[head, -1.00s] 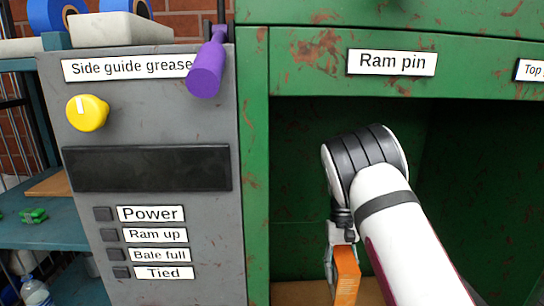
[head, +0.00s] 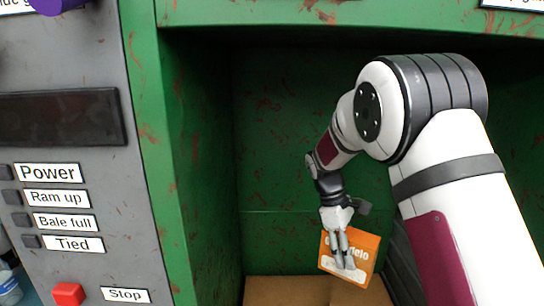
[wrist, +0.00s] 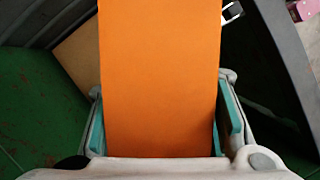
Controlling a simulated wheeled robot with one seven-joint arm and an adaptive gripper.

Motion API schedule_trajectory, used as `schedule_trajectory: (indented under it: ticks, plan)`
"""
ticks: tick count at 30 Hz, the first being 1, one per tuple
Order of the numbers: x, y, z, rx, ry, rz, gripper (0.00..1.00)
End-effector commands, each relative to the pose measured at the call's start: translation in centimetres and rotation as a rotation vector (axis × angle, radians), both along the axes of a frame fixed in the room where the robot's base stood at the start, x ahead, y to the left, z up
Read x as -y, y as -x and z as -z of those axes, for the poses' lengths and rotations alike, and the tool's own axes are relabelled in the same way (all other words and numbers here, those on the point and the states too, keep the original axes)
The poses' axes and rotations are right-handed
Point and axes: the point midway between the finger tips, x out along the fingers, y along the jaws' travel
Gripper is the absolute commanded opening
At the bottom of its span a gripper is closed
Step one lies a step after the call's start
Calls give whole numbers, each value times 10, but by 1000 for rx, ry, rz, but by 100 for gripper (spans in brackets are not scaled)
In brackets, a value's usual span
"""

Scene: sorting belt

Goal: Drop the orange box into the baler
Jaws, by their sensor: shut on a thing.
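The orange box (head: 363,254) is in my gripper (head: 342,250) in the head view, inside the opening of the green baler (head: 150,130). It is slightly tilted, with white lettering partly hidden by the fingers. In the wrist view the orange box (wrist: 160,80) fills the middle, between the teal-padded fingers of my gripper (wrist: 160,130), which is shut on it. Brown cardboard (head: 285,291) lies below the box at the bottom of the chamber. I cannot tell the exact gap between box and cardboard.
The baler's grey control panel (head: 120,185) stands to the left, with a dark display, labels and a red Stop button (head: 68,294). The green top beam (head: 400,18) crosses above my arm. The left part of the chamber is free.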

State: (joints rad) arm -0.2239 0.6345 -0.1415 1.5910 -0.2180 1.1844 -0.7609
Motion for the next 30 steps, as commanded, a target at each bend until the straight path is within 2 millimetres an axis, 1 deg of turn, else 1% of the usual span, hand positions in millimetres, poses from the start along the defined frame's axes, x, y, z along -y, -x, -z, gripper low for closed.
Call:
schedule_trajectory:
  ticks: [2, 5, 8, 15, 19, 24, 30]
  plan:
    - [-1, -2, -4, 1, 6, -80, 30]
    - [-1, -2, -4, -2, 11, -122, 30]
    - [0, -2, 4, -2, 12, -124, 30]
    - [-1, -2, 31, -2, 11, -120, 30]
    - [-1, -2, 43, -2, 11, -119, 30]
    - [-1, -1, 51, -2, 12, -119, 30]
    - [-1, -1, 52, -1, 11, -118, 30]
